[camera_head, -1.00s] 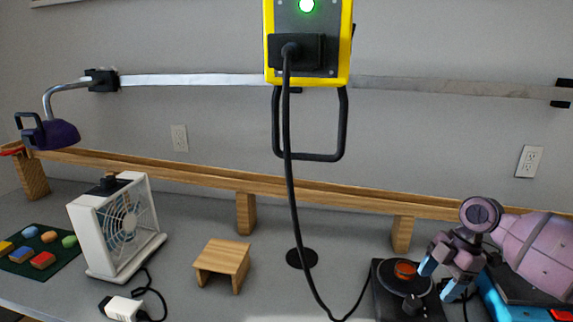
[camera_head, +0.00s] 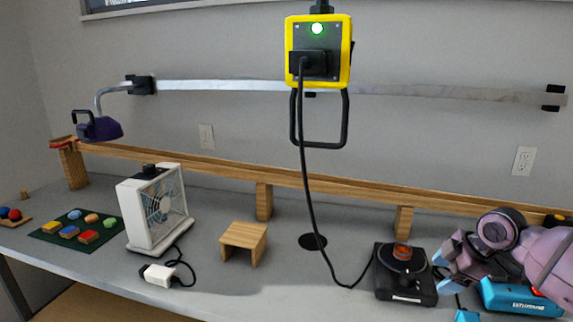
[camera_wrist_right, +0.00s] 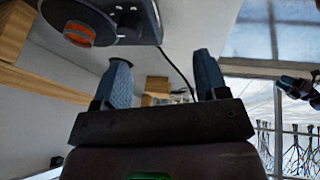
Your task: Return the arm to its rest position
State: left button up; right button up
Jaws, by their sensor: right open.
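My right arm comes in from the right in the head view. Its gripper (camera_head: 447,268) is open, with pale blue fingertips, just right of the black turntable-like device (camera_head: 408,293). In the right wrist view its two blue fingers (camera_wrist_right: 163,82) stand wide apart, with nothing held between them. The device with its orange-red disc (camera_wrist_right: 80,34) shows above and left of the fingers there. My left gripper does not show in the head view.
A teal box (camera_head: 520,298) lies under my right forearm. A small wooden stool (camera_head: 245,240), white fan (camera_head: 150,215) and mat of coloured blocks (camera_head: 50,238) stand further left. A black cable hangs from the yellow box (camera_head: 318,72). A dark shape in the wrist view (camera_wrist_right: 298,86) is unclear.

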jog(key=a+f+m+t+y, duration=0.1)
jog(key=a+f+m+t, duration=0.2)
jog(key=a+m+t, duration=0.35)
pick_arm(q)
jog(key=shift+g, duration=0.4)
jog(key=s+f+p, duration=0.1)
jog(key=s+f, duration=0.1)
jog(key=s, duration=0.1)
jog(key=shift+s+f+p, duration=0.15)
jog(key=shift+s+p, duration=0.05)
jog(key=shift+p, duration=0.15)
pick_arm(e)
jog(key=s+f+m+h, duration=0.1)
jog(key=s+f+m, duration=0.1)
jog(key=s+f, duration=0.4)
jog(key=s+a+f+m+h, duration=0.1)
jog(key=s+f, duration=0.6)
jog(key=s, duration=0.9)
jog(key=s+f+m+h, duration=0.2)
jog(key=s+f+m, duration=0.2)
jog(key=s, duration=0.7)
notch_tip(320, 180, down, 2)
jog(key=shift+a+f+t+h, duration=0.2)
jog(key=shift+t+h, duration=0.1)
jog(key=shift+t, duration=0.15)
jog(key=shift+s+m, duration=0.1)
jog(key=shift+m, duration=0.15)
